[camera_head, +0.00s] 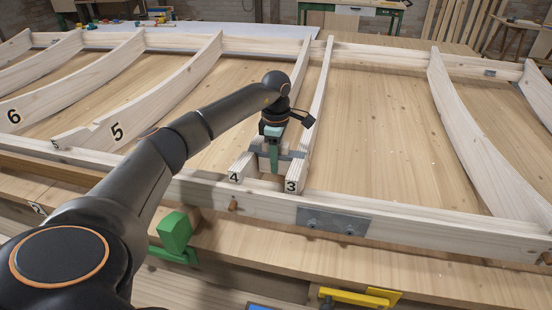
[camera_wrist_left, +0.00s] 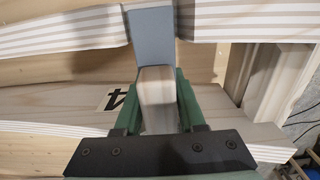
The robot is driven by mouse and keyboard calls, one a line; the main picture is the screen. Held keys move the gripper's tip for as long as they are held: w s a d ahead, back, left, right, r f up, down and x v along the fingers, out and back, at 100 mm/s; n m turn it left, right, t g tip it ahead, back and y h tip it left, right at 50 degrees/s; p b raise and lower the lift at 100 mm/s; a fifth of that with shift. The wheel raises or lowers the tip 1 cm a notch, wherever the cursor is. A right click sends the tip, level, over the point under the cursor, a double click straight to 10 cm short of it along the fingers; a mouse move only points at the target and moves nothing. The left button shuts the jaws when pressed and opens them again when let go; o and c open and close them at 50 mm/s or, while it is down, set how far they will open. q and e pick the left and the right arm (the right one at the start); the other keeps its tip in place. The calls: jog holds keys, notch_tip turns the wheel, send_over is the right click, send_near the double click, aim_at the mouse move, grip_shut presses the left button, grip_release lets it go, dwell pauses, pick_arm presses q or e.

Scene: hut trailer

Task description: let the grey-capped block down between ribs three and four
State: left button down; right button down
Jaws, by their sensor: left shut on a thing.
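My left gripper (camera_head: 272,160) has green fingers and points down between rib four (camera_head: 240,168) and rib three (camera_head: 297,171), near their numbered ends. It is shut on the grey-capped block, whose pale wooden middle shows between the fingers (camera_wrist_left: 158,105) in the left wrist view. One grey cap (camera_wrist_left: 152,38) covers part of the rib at the top of that view; it also shows over rib three (camera_head: 291,154) in the head view. The "4" label (camera_wrist_left: 115,99) is beside the fingers. I cannot tell whether the caps touch the ribs. My right gripper is not in view.
Rib five (camera_head: 150,105) and rib six (camera_head: 80,72) curve away to the left. A wide bare wooden panel (camera_head: 380,120) lies right of rib three. The front rail (camera_head: 245,205) carries a metal plate (camera_head: 333,220). A green clamp (camera_head: 174,232) and yellow clamp (camera_head: 355,297) sit along the front.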

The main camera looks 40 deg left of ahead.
pick_arm(q)
jog(key=shift+c, duration=2.1)
grip_release()
jog(key=shift+f, duration=0.1)
jog(key=shift+r, duration=0.6)
notch_tip(320, 180, up, 10)
jog(key=shift+r+p, duration=0.1)
jog(key=shift+p, duration=0.6)
jog(key=shift+r, duration=0.55)
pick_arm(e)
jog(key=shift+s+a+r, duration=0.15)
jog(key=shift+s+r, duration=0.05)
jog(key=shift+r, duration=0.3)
